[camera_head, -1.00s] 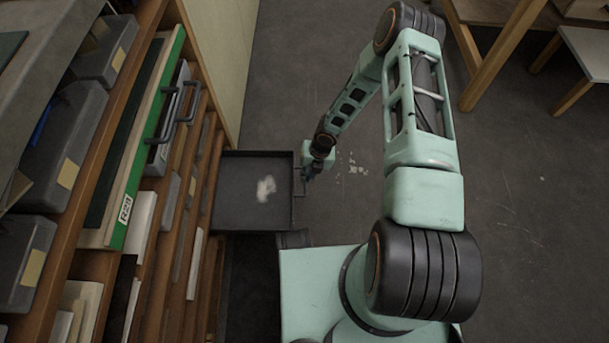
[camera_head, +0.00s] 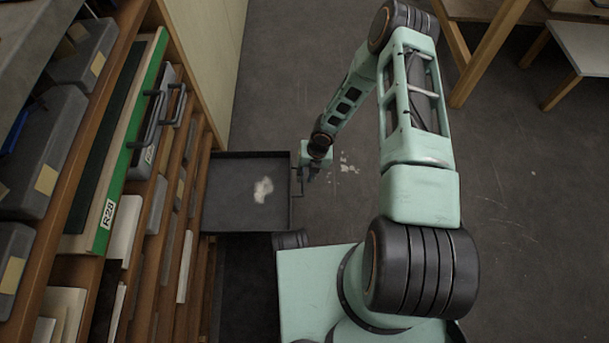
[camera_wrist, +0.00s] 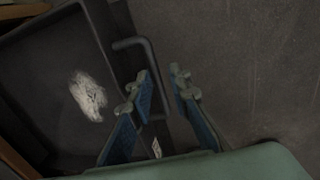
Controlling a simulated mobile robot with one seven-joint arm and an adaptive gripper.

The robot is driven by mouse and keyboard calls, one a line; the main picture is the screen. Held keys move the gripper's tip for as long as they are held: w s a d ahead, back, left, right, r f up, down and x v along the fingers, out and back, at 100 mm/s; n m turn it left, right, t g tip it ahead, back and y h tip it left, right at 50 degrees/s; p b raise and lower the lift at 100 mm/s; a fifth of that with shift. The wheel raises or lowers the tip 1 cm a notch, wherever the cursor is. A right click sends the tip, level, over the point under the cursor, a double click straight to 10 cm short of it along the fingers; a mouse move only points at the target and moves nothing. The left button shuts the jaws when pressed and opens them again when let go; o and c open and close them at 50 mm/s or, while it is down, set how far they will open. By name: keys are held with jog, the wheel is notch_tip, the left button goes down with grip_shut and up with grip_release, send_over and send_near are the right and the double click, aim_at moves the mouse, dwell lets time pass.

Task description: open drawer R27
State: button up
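A dark, shallow drawer (camera_head: 225,212) stands pulled out from the wooden cabinet at the left, with a whitish patch on its floor. Its number is not readable. The wrist view shows its dark front edge (camera_wrist: 100,40) and a bar handle (camera_wrist: 130,43). My gripper (camera_head: 314,176) is at the handle, outside the drawer front. In the wrist view my gripper's fingers (camera_wrist: 166,80) are apart, with the handle bar running between or just behind them. Contact with the bar cannot be told.
The wooden cabinet (camera_head: 140,20) holds grey boxes (camera_head: 49,140), boards and a green-edged panel (camera_head: 130,135) labelled R28. A wooden table (camera_head: 485,60) and a low bench (camera_head: 580,48) stand at the upper right. The floor (camera_head: 535,200) at the right is clear.

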jog(key=shift+o, duration=0.6)
jog(key=shift+a+r, duration=0.1)
jog(key=shift+r, duration=0.05)
notch_tip(320, 180, up, 12)
jog(key=d, duration=0.2)
jog(key=shift+s+d+f, duration=0.15)
jog(key=shift+d+f, duration=0.05)
